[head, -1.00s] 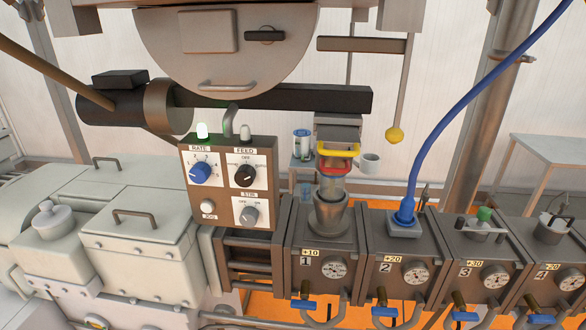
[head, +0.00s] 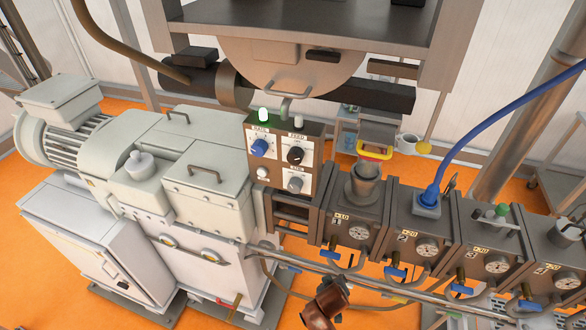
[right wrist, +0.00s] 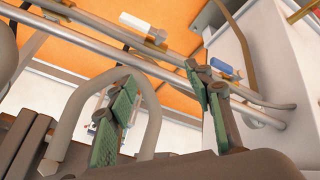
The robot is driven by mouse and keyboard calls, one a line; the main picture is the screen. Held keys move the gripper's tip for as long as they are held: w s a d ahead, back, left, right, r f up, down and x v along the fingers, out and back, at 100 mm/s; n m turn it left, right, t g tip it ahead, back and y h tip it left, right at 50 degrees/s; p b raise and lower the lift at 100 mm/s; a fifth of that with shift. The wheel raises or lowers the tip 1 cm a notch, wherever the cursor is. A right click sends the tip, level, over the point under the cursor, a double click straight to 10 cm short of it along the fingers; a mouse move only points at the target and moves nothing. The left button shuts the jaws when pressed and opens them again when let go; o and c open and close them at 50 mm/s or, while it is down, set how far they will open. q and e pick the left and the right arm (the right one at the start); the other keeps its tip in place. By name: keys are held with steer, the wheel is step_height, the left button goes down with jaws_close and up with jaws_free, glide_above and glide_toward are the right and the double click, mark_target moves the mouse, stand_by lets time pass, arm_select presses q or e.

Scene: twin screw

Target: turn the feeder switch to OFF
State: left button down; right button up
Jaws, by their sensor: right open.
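The control panel (head: 318,153) stands right of the white gearbox in the head view. Its FEED switch is a black knob (head: 295,155) at the upper right of the panel. The direction the knob points is too small to tell. A blue RATE knob (head: 259,148) sits to its left and a grey knob (head: 295,184) below it. My right gripper (right wrist: 163,80) is open and empty in the right wrist view, its green-padded fingers apart near metal pipes. The panel does not show there. My left gripper is not in view.
A lamp (head: 263,115) glows on top of the panel. Barrel blocks with gauges and blue-handled valves (head: 396,272) run to the right. Pipes (head: 330,275) cross below. A hopper (head: 285,65) hangs above.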

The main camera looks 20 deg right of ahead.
step_height(320, 180, up, 21)
steer(key=m+t+h+p, duration=0.1)
steer(key=m+t+p, duration=0.1)
steer(key=p, duration=0.2)
steer(key=m+t+h+p, duration=0.3)
steer(key=t+h, duration=0.3)
steer(key=t, duration=0.1)
glide_toward(293, 160)
steer(key=x, duration=0.8)
steer(key=shift+r, duration=0.25)
steer(key=shift+w+d+f, duration=0.1)
steer(key=shift+w+d, duration=0.2)
steer(key=shift+w, duration=0.1)
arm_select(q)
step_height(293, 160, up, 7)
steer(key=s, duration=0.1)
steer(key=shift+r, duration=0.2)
arm_select(e)
steer(key=c, duration=1.2)
